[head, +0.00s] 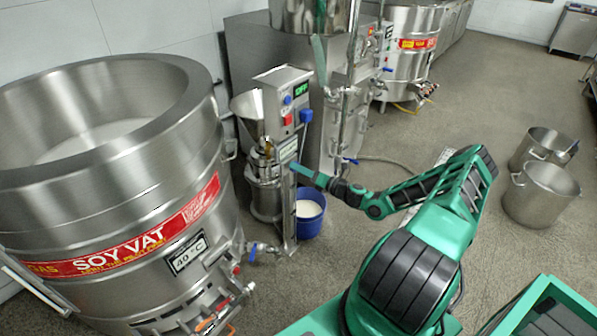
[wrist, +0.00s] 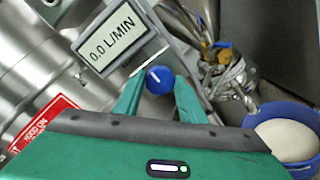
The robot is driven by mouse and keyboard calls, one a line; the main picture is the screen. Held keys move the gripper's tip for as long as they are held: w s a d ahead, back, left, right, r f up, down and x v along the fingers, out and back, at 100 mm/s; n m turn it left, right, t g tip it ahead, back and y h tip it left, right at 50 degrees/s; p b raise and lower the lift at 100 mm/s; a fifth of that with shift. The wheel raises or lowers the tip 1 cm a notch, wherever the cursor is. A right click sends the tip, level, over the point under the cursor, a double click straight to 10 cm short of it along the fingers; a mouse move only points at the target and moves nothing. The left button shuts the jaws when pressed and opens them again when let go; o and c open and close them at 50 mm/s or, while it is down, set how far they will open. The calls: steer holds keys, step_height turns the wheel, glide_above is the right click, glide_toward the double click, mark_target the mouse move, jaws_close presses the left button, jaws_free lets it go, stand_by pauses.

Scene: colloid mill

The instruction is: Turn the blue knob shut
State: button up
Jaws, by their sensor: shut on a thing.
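The blue knob (wrist: 158,80) is round with a white mark on its face. In the wrist view it sits on a grey panel below a display (wrist: 112,45) that reads 0.0 L/MIN. My gripper (wrist: 158,84) has its two green fingers on either side of the knob and is shut on it. In the head view my gripper (head: 296,168) reaches the narrow metal post just below the small display (head: 288,151). The knob is hidden there by my gripper.
A large steel soy vat (head: 205,225), showing 40 °C, stands at the left. A blue bucket (head: 312,225) of white stuff stands below the post. The control box (head: 285,88) above reads OFF. Steel pots (head: 540,200) stand on open floor at the right.

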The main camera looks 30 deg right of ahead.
steer(key=shift+d+f, duration=0.15)
steer(key=shift+f, duration=0.15)
steer(key=o, duration=1.1)
steer(key=shift+c, duration=0.2)
steer(key=shift+r, duration=0.15)
steer(key=v, duration=1)
steer(key=shift+s, duration=0.35)
